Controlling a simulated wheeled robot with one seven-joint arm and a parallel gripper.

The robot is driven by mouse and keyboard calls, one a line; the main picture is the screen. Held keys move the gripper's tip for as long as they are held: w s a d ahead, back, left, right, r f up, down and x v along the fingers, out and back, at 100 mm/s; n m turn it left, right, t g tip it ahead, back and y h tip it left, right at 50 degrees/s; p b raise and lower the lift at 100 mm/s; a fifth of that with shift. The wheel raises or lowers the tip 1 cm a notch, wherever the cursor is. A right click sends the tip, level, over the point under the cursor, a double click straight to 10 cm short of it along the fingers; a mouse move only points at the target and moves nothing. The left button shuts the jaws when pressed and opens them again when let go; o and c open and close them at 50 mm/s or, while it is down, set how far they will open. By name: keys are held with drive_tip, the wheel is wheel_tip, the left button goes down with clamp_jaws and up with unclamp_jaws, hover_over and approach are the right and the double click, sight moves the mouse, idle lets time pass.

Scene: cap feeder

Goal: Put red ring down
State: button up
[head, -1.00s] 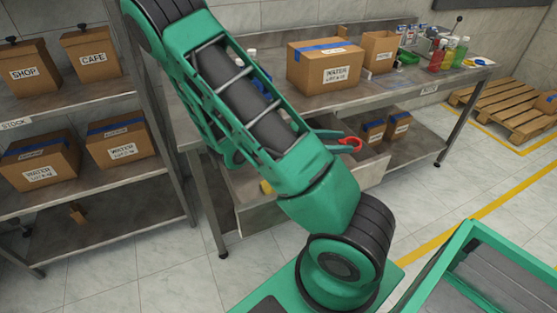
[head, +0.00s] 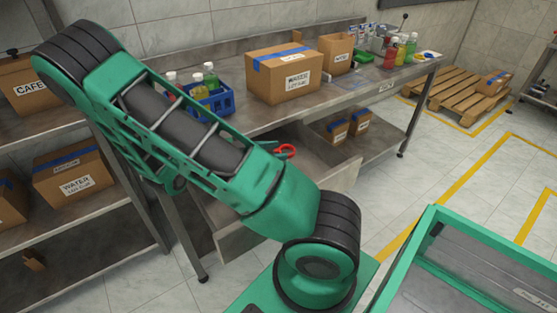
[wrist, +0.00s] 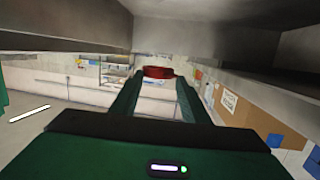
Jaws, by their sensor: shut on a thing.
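The red ring (head: 288,151) is between the fingertips of my gripper (head: 281,150), at the open drawer (head: 335,185) under the workbench. In the wrist view the ring (wrist: 158,72) sits at the far end of my two green fingers, which are shut on it. It is held up, and I see no surface touching it from below. My arm hides part of the drawer and its inside in the head view.
On the bench stand a blue crate (head: 212,104) with bottles, a large water box (head: 283,75) and several coloured bottles at the right. Smaller boxes (head: 358,121) sit on the lower shelf. A stock shelf (head: 75,205) stands left. A green-framed cart (head: 470,265) is at the lower right.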

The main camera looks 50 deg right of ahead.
sight(282, 149)
drive_tip(key=d+f, duration=0.2)
drive_tip(key=d, duration=0.1)
drive_tip(key=d+f, duration=0.1)
drive_tip(key=shift+w+d, duration=0.15)
drive_tip(key=shift+d, duration=0.15)
drive_tip(key=shift+f, duration=1.9)
drive_tip(key=shift+f, duration=0.65)
drive_tip(key=o, duration=1.2)
drive_tip(key=shift+r, duration=0.1)
